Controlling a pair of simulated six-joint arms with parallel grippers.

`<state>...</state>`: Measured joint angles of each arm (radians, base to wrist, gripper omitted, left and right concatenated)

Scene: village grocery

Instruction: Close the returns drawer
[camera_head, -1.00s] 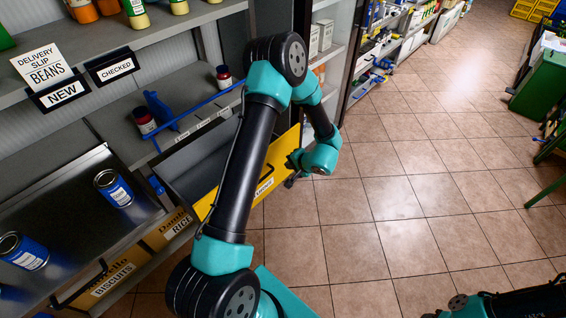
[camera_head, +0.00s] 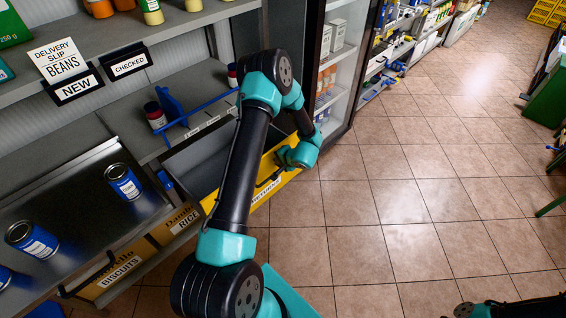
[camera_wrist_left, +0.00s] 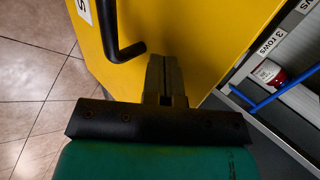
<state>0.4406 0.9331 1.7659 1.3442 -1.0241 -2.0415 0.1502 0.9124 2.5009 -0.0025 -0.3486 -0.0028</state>
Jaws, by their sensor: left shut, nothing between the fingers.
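The returns drawer (camera_head: 228,193) stands open, its yellow front away from the shelf unit and its grey inside showing. Its front carries a dark handle and a white label, partly behind my left arm. My left gripper (camera_head: 280,157) is at the front's far end, mostly hidden by its wrist. In the left wrist view the gripper (camera_wrist_left: 165,75) is shut and empty. Its fingertips are against or very close to the yellow front (camera_wrist_left: 195,35), beside the black handle (camera_wrist_left: 124,48). I cannot tell whether they touch.
Blue cans (camera_head: 123,182) stand on the metal counter at left. A blue rail (camera_head: 200,120) and a dark red-lidded jar (camera_head: 155,115) are above the drawer.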

